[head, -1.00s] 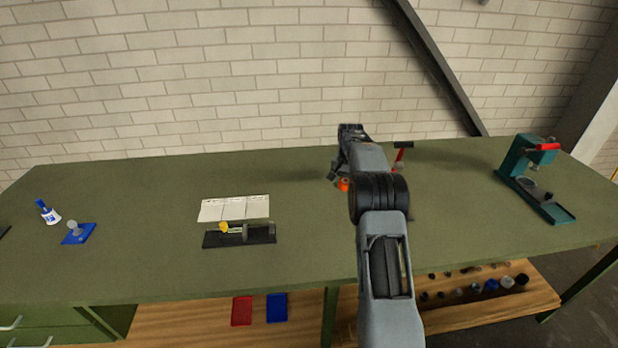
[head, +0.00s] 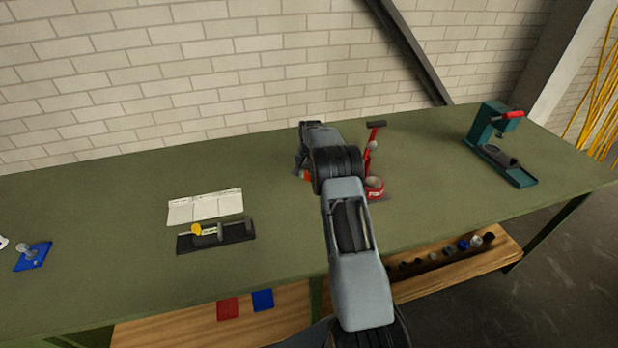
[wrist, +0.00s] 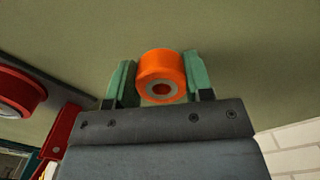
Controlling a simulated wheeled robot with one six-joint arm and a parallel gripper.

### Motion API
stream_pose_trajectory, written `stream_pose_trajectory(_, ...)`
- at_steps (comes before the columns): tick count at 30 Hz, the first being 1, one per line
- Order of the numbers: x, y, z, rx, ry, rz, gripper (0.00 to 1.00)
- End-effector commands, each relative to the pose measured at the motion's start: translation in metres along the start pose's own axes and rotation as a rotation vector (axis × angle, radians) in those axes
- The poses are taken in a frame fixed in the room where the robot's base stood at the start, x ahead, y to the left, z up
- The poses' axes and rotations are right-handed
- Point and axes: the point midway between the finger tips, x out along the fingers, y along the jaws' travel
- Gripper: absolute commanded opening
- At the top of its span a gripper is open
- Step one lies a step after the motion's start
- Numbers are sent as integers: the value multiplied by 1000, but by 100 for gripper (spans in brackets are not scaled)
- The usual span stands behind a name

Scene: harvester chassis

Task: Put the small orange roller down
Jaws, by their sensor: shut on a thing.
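The small orange roller (wrist: 150,68) is a short cylinder with a grey ring and a hole in its end. In the wrist view it sits between the two green fingers of my gripper (wrist: 160,80), which is shut on it. In the head view only a bit of the orange roller (head: 306,175) shows beside my gripper (head: 301,168), over the back middle of the green bench (head: 110,200). My arm hides much of the gripper there. I cannot tell whether the roller touches the bench top.
A red tool with a round red part (head: 375,186) stands just right of my arm; its red part (wrist: 18,92) is at the wrist view's left. A teal press (head: 497,145) stands at the right. A black fixture (head: 232,232) and white sheets (head: 205,206) lie left. Bench between is clear.

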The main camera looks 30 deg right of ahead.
Motion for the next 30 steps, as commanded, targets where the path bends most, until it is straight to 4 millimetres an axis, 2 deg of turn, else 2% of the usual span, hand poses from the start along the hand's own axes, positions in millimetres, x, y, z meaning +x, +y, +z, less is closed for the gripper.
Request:
stream_pose_trajectory(5,20,0,0,0,-2,1,23)
stream_pose_trajectory(16,26,0,-1,-1,0,0,23)
stream_pose_trajectory(17,24,0,-1,-1,0,0,50)
stream_pose_trajectory(18,24,0,-1,-1,-1,0,54)
stream_pose_trajectory(24,24,0,0,-1,-1,0,73)
stream_pose_trajectory(30,24,0,0,-1,-1,0,73)
